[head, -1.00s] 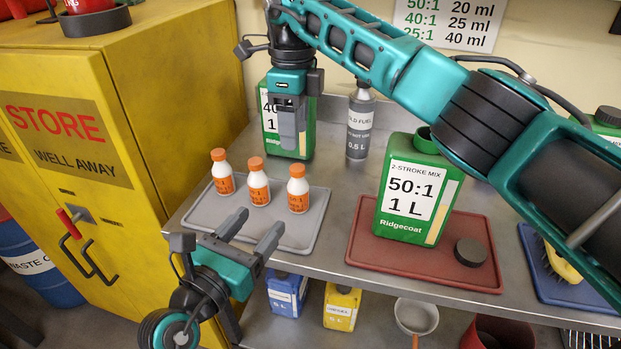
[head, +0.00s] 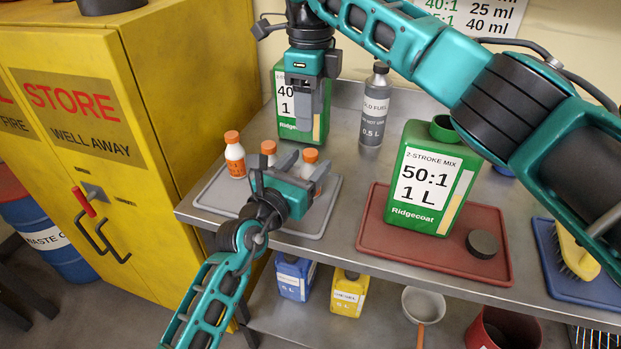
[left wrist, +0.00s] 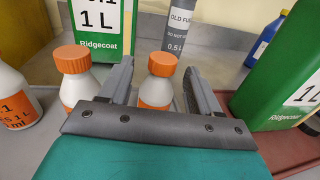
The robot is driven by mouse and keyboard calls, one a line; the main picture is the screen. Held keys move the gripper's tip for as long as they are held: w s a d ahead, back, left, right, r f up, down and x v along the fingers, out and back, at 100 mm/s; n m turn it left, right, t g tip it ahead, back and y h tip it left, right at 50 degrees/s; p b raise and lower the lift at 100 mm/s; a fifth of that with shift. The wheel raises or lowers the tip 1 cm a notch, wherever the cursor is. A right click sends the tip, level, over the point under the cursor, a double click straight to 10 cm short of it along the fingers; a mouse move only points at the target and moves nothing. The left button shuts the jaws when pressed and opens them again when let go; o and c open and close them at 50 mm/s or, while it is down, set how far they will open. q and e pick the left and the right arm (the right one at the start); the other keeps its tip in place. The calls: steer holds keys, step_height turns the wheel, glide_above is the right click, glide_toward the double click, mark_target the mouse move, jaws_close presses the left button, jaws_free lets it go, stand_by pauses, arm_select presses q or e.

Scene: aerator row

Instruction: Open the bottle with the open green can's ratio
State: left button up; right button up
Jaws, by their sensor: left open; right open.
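The open green can (head: 430,185), marked 50:1, stands uncapped on a red tray; its dark cap (head: 482,244) lies beside it. Three white bottles with orange caps stand upright on a grey tray (head: 215,197): left (head: 235,156), middle (head: 268,148) and right (head: 310,156). Their labels are too small or cut off to read fully. My left gripper (head: 308,164) is open at the tray; in the left wrist view the right bottle (left wrist: 158,92) stands between its fingers, contact unclear. My right gripper (head: 306,122) is open in front of the 40:1 green can (head: 288,125).
A grey old-fuel bottle (head: 374,110) stands behind. The red tray (head: 375,243) and a blue tray with a brush (head: 575,255) lie to the right. A yellow cabinet (head: 150,90) stands left. Blue and yellow containers are on the lower shelf. My right arm crosses above the bench.

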arm_select(q)
steer(key=shift+w+d, duration=0.15)
jaws_close()
jaws_free()
stand_by(0.7)
